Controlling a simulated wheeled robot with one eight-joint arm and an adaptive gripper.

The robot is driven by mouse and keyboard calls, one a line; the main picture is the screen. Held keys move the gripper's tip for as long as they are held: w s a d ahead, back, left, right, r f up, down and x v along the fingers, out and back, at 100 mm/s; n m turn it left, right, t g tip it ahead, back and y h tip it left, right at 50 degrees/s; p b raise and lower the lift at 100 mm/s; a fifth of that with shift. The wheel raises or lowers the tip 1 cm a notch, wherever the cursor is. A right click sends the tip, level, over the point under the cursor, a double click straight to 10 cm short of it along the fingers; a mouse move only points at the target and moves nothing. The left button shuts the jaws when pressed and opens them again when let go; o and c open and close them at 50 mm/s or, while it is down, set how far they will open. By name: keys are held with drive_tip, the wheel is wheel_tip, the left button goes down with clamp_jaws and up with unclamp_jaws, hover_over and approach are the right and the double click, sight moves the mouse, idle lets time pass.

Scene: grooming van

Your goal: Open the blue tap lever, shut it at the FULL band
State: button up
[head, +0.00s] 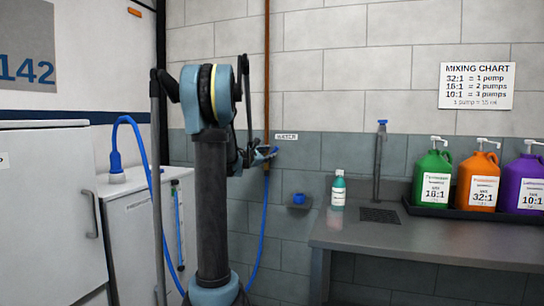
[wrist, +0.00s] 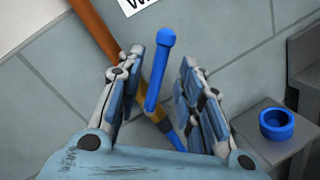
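The blue tap lever (wrist: 157,80) stands out between the two fingers of my gripper (wrist: 163,57) in the wrist view. It has a round knob at its end and lies at an angle to the copper pipe (wrist: 97,32) behind it. My gripper is open, with a visible gap on both sides of the lever. In the head view the tap lever (head: 271,152) is small and partly behind my gripper (head: 258,155). A white tank (head: 140,225) at the left has a thin blue upright strip (head: 178,228) on its side. No FULL marking is legible.
A blue hose (head: 262,235) hangs below the tap. Another blue hose (head: 152,165) arches down to the tank top. A small wall shelf holding a blue cup (head: 298,199) is right of the tap. The grey counter (head: 430,244) with bottles stands further right.

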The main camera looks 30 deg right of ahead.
drive_tip(key=shift+x, duration=2.65)
clamp_jaws()
